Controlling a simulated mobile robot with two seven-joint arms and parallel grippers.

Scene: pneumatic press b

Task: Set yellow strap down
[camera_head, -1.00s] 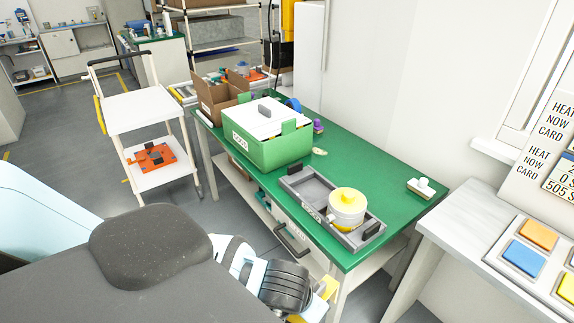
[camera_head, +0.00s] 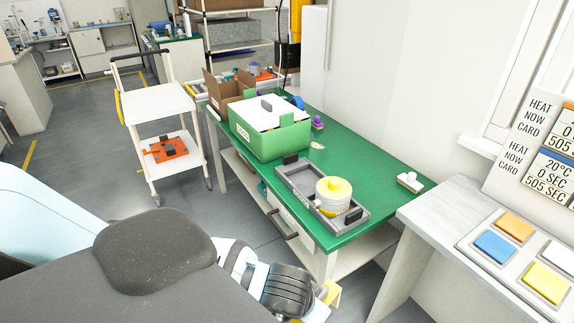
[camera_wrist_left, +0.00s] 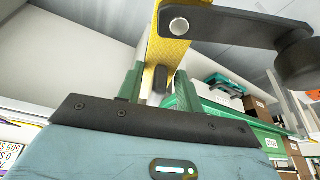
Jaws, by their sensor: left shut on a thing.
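My left gripper (camera_wrist_left: 158,88) is shut on the yellow strap (camera_wrist_left: 166,52), which rises between its green fingers in the left wrist view. A dark bar with a round silver pin (camera_wrist_left: 180,26) crosses the strap's upper part; I cannot tell whether they are joined. In the head view a piece of yellow (camera_head: 331,292), likely the strap, shows beside my left wrist at the bottom, in front of the green table's near end. The fingers are hidden there. My right gripper is not in view.
The green table (camera_head: 377,187) holds a green box (camera_head: 268,145), a grey tray (camera_head: 296,177) with a yellow-lidded pot (camera_head: 333,193), and a small white block (camera_head: 410,182). A grey counter (camera_head: 440,225) with coloured cards stands right. A white cart (camera_head: 155,106) stands left. Some tabletop is bare.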

